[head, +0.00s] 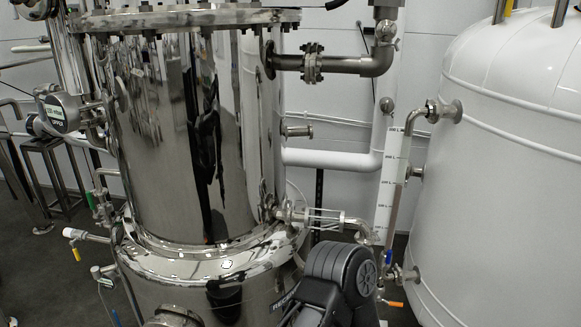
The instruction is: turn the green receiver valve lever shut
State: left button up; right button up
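A small green lever (91,200) hangs roughly upright beside a thin steel pipe at the left of the polished tank. Which valve it belongs to is too small to tell. The lower steel vessel (262,290) carries lettering that begins "RECEI", partly hidden by my dark arm in front. A green spot also shows low at the left edge of this vessel, too small to make out. Neither of my grippers can be seen; only a black and grey arm joint shows at the bottom centre.
A polished tank (150,130) stands above the lower vessel. A yellow lever (76,254) hangs at the left; an orange lever (393,304) is at the lower right. A big white tank (510,150) fills the right. Pipes and a sight gauge (387,190) stand between the tanks.

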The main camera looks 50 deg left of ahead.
aim_at(89, 196)
jog(key=u, duration=2.75)
jog(key=i+j, duration=0.2)
jog(key=i, duration=0.3)
jog(key=i+j, duration=0.2)
jog(key=i, duration=0.25)
jog(key=z, duration=1.7)
jog(key=k+j, duration=0.2)
jog(key=j, duration=0.15)
jog(key=k+j, duration=0.25)
jog(key=j, duration=0.15)
jog(key=k+j, duration=0.2)
jog(key=j, duration=0.15)
